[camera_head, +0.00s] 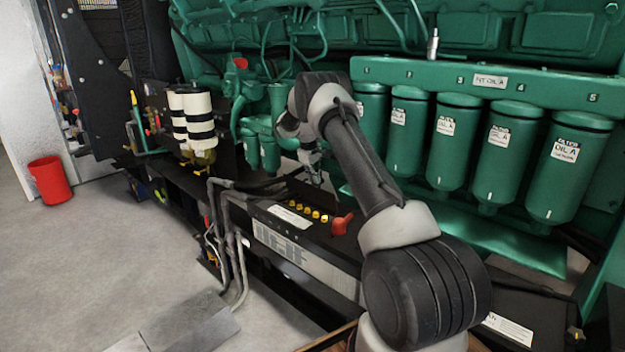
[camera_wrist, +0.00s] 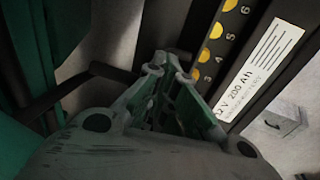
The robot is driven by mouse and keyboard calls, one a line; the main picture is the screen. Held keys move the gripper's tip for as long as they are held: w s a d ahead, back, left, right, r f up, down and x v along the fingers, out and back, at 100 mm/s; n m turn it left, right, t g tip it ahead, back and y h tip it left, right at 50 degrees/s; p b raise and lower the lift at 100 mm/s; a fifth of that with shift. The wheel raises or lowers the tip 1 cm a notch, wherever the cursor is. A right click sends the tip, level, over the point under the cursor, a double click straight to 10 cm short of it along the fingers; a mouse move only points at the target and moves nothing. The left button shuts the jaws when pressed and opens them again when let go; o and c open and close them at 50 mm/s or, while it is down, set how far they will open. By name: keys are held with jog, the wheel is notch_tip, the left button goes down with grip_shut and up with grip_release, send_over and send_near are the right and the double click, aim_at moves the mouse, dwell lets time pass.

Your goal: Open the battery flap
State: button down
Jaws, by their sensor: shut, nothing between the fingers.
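The battery (camera_head: 318,238) is a long black box at the foot of the green engine. Its top carries a row of yellow caps (camera_head: 307,211), a white label and a red terminal cover (camera_head: 341,223). In the wrist view the numbered yellow caps (camera_wrist: 204,54) and the white "200 Ah" label (camera_wrist: 262,72) lie to the right of my fingers. I cannot tell which part is the flap. My gripper (camera_head: 318,181) is above the battery top, near the row of caps. In the wrist view my gripper (camera_wrist: 168,66) is shut and empty. Whether it touches the battery is unclear.
Several green oil filters (camera_head: 452,142) hang at the right, close to my arm. Grey pipes (camera_head: 233,235) rise at the battery's left end. White-and-black cylinders (camera_head: 191,118) stand further left. A red bin (camera_head: 50,180) stands on open grey floor.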

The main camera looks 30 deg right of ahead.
jog(key=shift+s+f, duration=0.25)
jog(key=shift+f, duration=0.6)
jog(key=c, duration=2.1)
grip_release()
jog(key=shift+w+d, duration=0.1)
jog(key=shift+d, duration=0.05)
jog(key=o, duration=0.6)
jog(key=shift+c, duration=0.2)
jog(key=shift+f, duration=0.1)
jog(key=shift+w, duration=0.1)
